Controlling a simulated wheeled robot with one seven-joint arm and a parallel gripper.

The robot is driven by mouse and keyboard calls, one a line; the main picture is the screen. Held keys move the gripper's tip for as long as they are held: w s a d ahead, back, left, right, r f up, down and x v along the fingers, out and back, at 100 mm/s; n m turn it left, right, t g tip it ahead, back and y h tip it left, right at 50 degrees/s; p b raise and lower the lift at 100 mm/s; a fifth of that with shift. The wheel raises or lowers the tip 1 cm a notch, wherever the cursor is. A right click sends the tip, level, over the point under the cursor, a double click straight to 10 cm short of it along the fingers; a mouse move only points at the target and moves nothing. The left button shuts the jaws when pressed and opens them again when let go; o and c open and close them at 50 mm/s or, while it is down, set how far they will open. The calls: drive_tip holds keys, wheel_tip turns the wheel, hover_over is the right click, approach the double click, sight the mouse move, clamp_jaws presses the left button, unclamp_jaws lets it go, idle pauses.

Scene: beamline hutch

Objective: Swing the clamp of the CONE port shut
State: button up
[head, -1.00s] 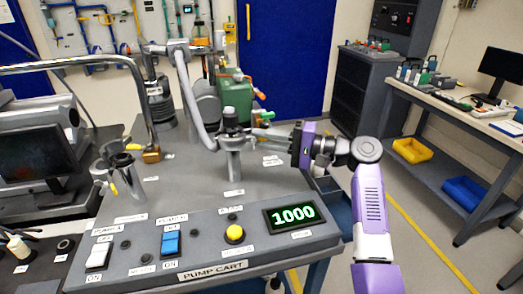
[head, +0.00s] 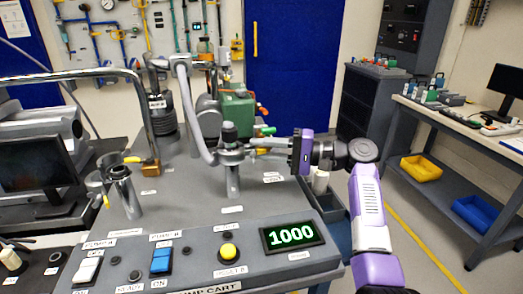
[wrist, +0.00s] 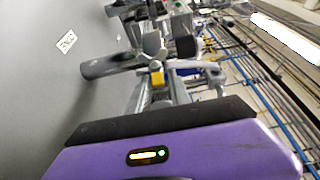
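A port post (head: 231,178) stands mid-deck on the grey pump cart, with a grey hose coming down to it and a dark knob on top. Light grey arms (head: 262,147) stretch from the port to my gripper; I cannot separate clamp arm from fingers there. My gripper (head: 284,148), purple-bodied, is just right of the port, pointing left at it. The wrist view shows the port hardware with a yellow part (wrist: 157,77) beyond the dark edge of my gripper. The fingertips are not clear. A rotated label (wrist: 67,41) there may read CONE.
Left on the deck stands another open metal port (head: 122,190). A curved metal rail (head: 137,95) rises behind it. A green pump (head: 238,108) stands at the back. The front panel has switches and a display (head: 291,235) reading 1000. A side bin (head: 325,200) hangs at right.

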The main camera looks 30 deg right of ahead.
drive_tip(key=shift+o, duration=0.7)
drive_tip(key=v, duration=0.7)
drive_tip(key=shift+s+d, duration=0.25)
drive_tip(key=shift+d, duration=0.05)
